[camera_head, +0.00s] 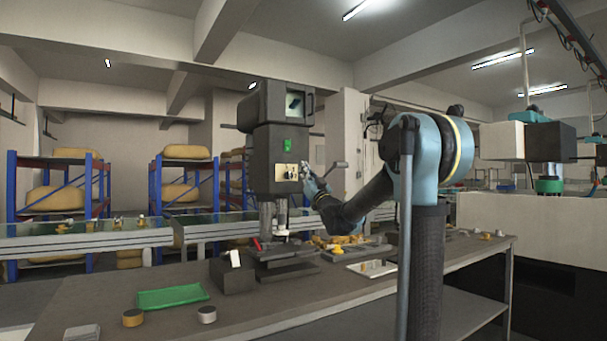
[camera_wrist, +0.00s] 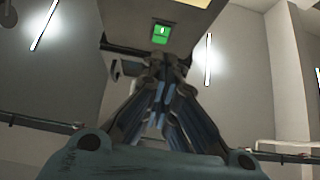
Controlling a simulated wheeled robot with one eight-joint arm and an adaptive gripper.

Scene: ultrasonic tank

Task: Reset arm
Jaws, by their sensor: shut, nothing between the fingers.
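My gripper (camera_head: 308,172) is raised in front of the dark upright machine (camera_head: 275,130), close to the brass-coloured panel (camera_head: 287,172) on its front. I cannot tell whether it touches the panel. In the wrist view my gripper's fingers (camera_wrist: 168,68) come together at their tips, shut with nothing between them. A lit green switch (camera_wrist: 161,33) on the machine shows just beyond the tips. My arm is bent, with its dark forearm reaching left and up to the machine.
The workbench (camera_head: 330,295) below holds a green tray (camera_head: 172,297), a yellow round part (camera_head: 133,318), a grey round part (camera_head: 207,315) and a white tray (camera_head: 372,268). Blue racks (camera_head: 153,190) stand behind a conveyor (camera_head: 90,240).

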